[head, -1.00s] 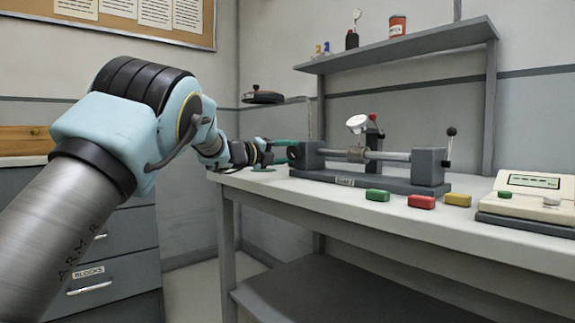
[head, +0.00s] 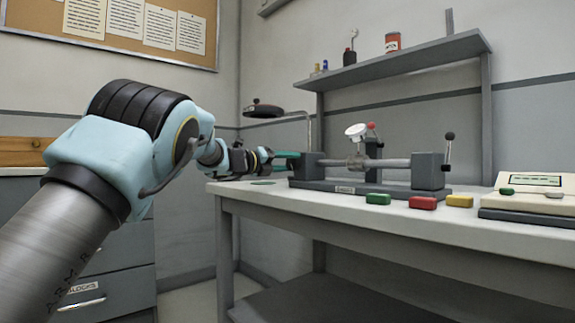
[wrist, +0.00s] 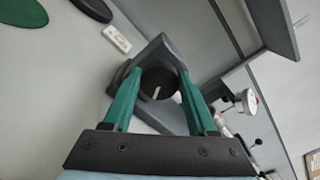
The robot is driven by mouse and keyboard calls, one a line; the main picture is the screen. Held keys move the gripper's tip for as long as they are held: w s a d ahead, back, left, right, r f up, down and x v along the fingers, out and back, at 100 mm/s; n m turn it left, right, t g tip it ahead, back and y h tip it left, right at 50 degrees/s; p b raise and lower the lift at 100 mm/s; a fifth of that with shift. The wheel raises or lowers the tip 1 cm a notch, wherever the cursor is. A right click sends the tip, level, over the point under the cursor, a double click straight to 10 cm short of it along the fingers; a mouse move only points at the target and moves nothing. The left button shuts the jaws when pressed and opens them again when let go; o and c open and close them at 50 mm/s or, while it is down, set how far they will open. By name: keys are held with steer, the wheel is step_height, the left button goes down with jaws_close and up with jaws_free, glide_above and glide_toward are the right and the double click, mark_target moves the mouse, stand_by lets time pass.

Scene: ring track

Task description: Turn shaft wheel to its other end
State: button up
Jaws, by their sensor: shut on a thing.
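The shaft wheel (wrist: 158,83) is a dark round knob with a short white mark, on the end of a grey post in the wrist view. In the head view, my gripper (head: 292,157) meets the left end of the shaft stand (head: 360,188), and the wheel is hidden. A shaft (head: 393,163) runs between the stand's two posts and carries a white dial gauge (head: 356,131).
Green (head: 378,198), red (head: 423,202) and yellow (head: 459,201) blocks lie before the stand. A beige device (head: 530,200) sits at right. A shelf (head: 400,58) hangs above the bench (head: 340,206). A black disc (head: 263,110) stands on a bent rod behind my gripper.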

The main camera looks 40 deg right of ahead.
steer(key=shift+f, duration=0.1)
steer(key=o, duration=1.4)
steer(key=shift+c, duration=0.2)
steer(key=shift+a, duration=0.1)
steer(key=a, duration=1)
steer(key=shift+w+a+p, duration=0.3)
steer(key=shift+p, duration=0.1)
steer(key=shift+w, duration=0.1)
